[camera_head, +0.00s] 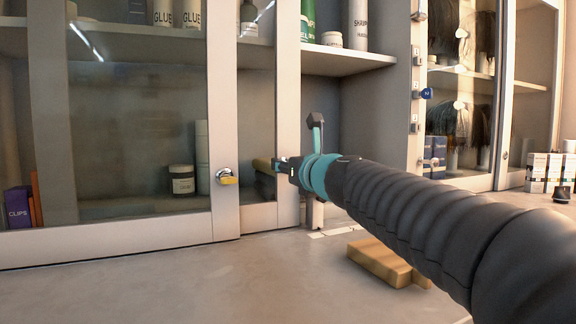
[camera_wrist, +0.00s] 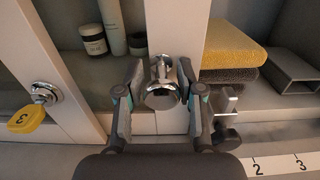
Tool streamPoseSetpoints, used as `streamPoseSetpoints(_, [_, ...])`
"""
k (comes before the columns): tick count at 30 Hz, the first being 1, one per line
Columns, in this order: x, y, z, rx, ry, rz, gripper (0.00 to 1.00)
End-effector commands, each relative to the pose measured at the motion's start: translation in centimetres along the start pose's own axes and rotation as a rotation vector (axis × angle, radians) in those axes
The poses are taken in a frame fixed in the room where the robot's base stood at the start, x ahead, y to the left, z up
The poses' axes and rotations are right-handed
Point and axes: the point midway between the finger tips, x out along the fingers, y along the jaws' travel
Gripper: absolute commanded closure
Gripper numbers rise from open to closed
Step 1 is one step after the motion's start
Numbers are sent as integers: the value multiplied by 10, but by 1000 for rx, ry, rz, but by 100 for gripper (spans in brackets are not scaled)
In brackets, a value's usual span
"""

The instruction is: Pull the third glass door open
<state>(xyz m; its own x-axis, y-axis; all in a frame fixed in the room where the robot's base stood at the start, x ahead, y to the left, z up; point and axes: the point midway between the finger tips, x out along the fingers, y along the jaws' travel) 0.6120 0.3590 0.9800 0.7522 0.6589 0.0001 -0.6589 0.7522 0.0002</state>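A glass door (camera_head: 140,140) with a pale frame fills the left of the head view. A chrome lock with a yellow tag marked 3 (camera_wrist: 27,118) hangs on its frame; the tag also shows in the head view (camera_head: 227,180). My gripper (camera_head: 276,164) is at the pale upright to the right of that lock. In the wrist view my gripper's fingers (camera_wrist: 160,82) are spread on either side of a chrome knob (camera_wrist: 162,97) on this upright. Narrow gaps seem to show beside the knob; contact is not clear. In the head view my gripper hides the knob.
Yellow and grey folded cloths (camera_wrist: 232,48) and a grey square tube (camera_wrist: 290,70) lie right of the upright. A wooden block (camera_head: 385,263) sits on the counter below my arm. A numbered strip (camera_wrist: 285,163) lies on the counter. The counter's front left is clear.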

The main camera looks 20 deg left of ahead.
Motion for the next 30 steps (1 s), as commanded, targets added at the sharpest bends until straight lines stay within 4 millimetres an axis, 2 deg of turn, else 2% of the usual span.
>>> streamPoseSetpoints(7, [-1, 0, 0, 0, 0, 0, 62])
streamPoseSetpoints(11, [-8, 0, 1, -1, -1, -1, 62])
streamPoseSetpoints(14, [-21, 0, 1, 0, -1, -1, 62])
streamPoseSetpoints(24, [-84, 0, 1, -1, -2, -1, 62])
streamPoseSetpoints(30, [-110, 0, 0, -1, -1, -1, 62])
